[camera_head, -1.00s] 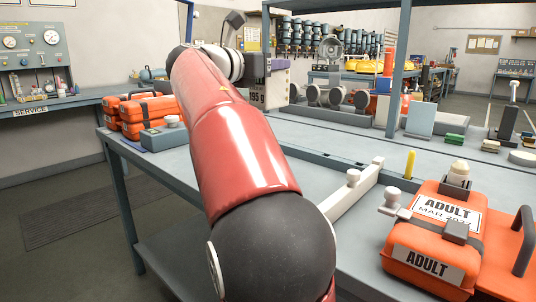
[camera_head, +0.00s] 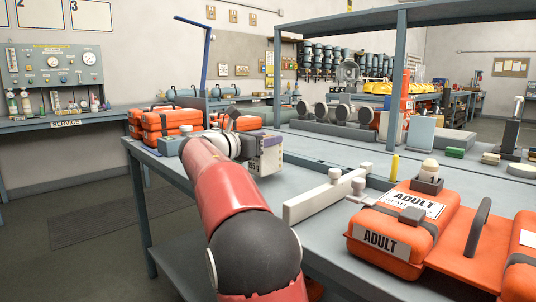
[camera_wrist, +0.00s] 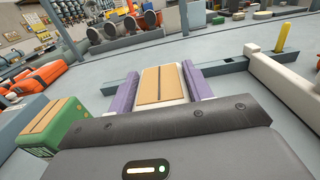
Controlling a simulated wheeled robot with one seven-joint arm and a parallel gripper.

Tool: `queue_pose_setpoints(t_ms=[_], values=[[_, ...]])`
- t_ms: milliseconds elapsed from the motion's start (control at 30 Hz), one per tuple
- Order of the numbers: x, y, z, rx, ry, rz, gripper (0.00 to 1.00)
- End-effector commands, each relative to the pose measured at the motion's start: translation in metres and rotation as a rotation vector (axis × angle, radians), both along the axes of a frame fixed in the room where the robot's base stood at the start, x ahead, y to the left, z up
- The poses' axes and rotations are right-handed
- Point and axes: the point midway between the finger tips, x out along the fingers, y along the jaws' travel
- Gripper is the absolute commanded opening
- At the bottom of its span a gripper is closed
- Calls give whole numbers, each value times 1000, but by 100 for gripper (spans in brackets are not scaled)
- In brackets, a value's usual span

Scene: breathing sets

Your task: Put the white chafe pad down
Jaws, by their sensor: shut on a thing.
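The white chafe pad (camera_wrist: 164,84), a block with white sides and a tan top, sits between the two purple fingers of my gripper (camera_wrist: 165,80) in the wrist view. The fingers are shut on it from both sides. Grey bench top lies beneath and ahead; I cannot tell whether the pad touches it.
A green block with a tan top (camera_wrist: 48,128) is left of my gripper. A white rail (camera_head: 320,198) with knobs and a yellow peg (camera_head: 395,167) are to the right. Orange ADULT cases (camera_head: 400,225) fill the near right; other orange cases (camera_head: 170,122) stand far left.

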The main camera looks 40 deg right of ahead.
Motion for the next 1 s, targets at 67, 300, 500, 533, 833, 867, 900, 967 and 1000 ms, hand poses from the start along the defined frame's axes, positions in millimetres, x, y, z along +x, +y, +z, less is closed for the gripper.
queue_pose_setpoints(t_ms=[67, 300, 500, 533, 833, 867, 900, 967, 1000], values=[[1, 2, -17, -2, -2, 0, 14], [2, 3, -17, -2, -2, -1, 14], [2, 3, -20, -2, -1, -1, 14], [2, 3, -21, 0, 0, -1, 54], [2, 3, -21, 0, 0, -1, 72], [2, 3, -21, 0, 0, -1, 72], [2, 3, -21, 0, 0, -1, 72], [2, 3, -19, 0, -1, -1, 72], [2, 3, -17, 0, -1, -1, 72]])
